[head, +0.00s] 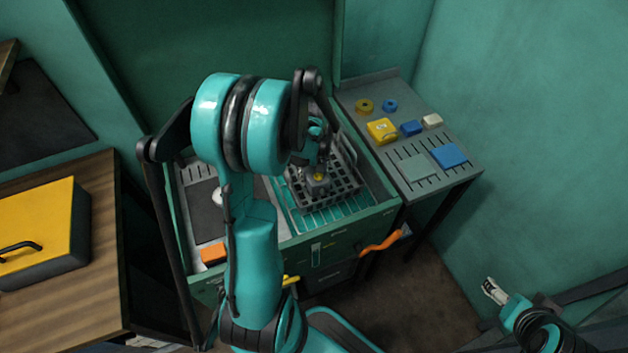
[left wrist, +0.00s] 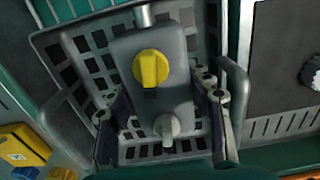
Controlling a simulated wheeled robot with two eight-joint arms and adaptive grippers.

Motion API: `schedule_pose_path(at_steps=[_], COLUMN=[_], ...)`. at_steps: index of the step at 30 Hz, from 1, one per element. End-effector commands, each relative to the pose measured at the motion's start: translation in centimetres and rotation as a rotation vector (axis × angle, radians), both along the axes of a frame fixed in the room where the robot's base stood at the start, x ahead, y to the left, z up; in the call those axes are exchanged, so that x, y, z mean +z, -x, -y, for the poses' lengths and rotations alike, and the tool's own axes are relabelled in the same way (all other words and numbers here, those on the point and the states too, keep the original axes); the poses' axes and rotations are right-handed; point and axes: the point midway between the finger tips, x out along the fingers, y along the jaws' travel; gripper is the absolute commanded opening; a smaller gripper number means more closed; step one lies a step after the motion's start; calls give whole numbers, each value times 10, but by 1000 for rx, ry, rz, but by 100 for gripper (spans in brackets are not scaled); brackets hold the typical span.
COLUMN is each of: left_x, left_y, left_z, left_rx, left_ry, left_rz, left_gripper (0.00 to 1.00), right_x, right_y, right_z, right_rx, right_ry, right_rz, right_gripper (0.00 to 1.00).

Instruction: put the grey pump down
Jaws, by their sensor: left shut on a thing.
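The grey pump (head: 318,184) is a small block with a yellow knob, over the grey slotted basket (head: 352,196). In the left wrist view the pump (left wrist: 125,58) shows its yellow knob, a paler grey knob and a metal pipe stub at the top. My left gripper (head: 319,168) is shut on the pump, one finger on each side of it. The basket's wall and grid surround the pump in the left wrist view (left wrist: 237,95). I cannot tell whether the pump touches the basket floor. My right gripper (head: 494,291) is low at the right, far from the pump; its jaw state is unclear.
The basket stands in a green-edged bench tray (head: 376,216). An orange block (head: 213,253) lies at its left front. A grey side table (head: 459,178) holds yellow, blue and white parts. A yellow case (head: 38,225) sits on a wooden table at the left.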

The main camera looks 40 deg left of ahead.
Motion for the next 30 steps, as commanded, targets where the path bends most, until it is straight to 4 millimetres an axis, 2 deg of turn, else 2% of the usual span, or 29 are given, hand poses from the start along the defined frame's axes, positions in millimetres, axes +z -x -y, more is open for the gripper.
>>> schedule_pose_path(at_steps=[6, 18, 19, 21, 30], left_x=[-31, -35, -36, -35, -34], left_y=[-1, 0, 0, 0, 0], left_z=[0, 0, 0, 0, 0], left_rx=[0, 0, 0, 0, 0], left_ry=[0, 0, 0, 0, 0], left_rz=[0, 0, 0, 0, 0], left_gripper=[0, 0, 53, 72, 72], right_x=[-14, -16, -16, -16, -15], right_y=[0, 0, 0, 0, 0], right_z=[0, 0, 0, 0, 0], right_rx=[0, 0, 0, 0, 0], right_ry=[0, 0, 0, 0, 0], right_rz=[0, 0, 0, 0, 0], right_gripper=[75, 75, 75, 75, 75])
